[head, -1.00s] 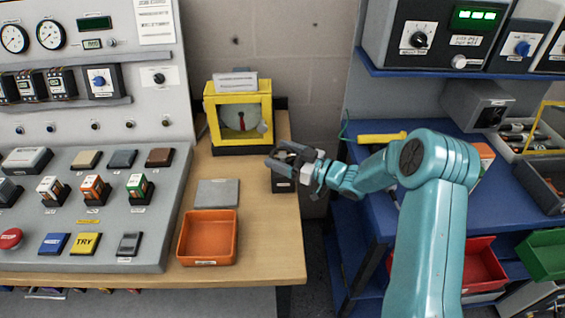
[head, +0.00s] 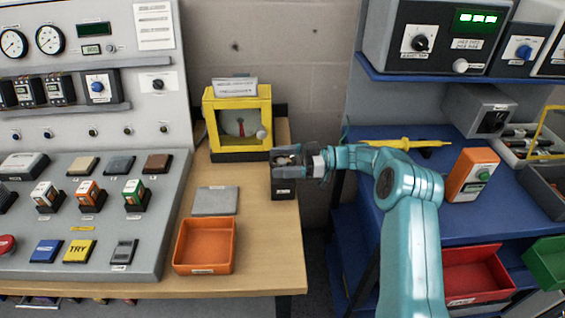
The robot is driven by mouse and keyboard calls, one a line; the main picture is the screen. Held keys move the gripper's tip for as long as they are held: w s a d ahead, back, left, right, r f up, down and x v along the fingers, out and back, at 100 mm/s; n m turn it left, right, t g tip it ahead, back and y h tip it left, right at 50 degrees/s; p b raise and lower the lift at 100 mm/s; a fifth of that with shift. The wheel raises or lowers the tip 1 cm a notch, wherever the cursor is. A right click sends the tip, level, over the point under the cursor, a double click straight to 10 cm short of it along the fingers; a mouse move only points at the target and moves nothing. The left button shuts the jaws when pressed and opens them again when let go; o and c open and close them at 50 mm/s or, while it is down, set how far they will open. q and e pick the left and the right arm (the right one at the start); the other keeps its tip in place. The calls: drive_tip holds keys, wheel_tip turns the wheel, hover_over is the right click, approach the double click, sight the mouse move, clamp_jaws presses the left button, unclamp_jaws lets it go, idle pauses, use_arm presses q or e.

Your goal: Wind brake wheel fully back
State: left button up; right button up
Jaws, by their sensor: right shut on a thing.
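A yellow-framed unit (head: 209,127) stands at the back of the wooden bench. Inside it is a pale round disc (head: 231,122) with a red mark, and a pale round knob (head: 261,133) shows at its right side. I cannot tell which part is the brake wheel. My right gripper (head: 286,159) is in front of this unit and apart from it, at the top of a small black box (head: 284,188). It is shut on a small part there, mostly hidden by the fingers. My left gripper is not in view.
An orange tray (head: 205,268) and a grey plate (head: 214,201) lie on the bench left of the black box. A grey control console (head: 150,249) stands at left. At right, blue shelves (head: 375,215) hold a yellow-handled tool (head: 400,143) and an orange box (head: 471,172).

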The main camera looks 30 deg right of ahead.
sight(281, 161)
drive_tip(key=shift+w+a+r, duration=0.1)
drive_tip(key=shift+r, duration=0.05)
drive_tip(key=o, duration=0.9)
drive_tip(key=shift+o, duration=0.7)
drive_tip(key=shift+a, duration=0.1)
drive_tip(key=shift+r, duration=0.15)
wheel_tip(281, 161, up, 20)
drive_tip(key=p, duration=0.1)
drive_tip(key=shift+p, duration=0.3)
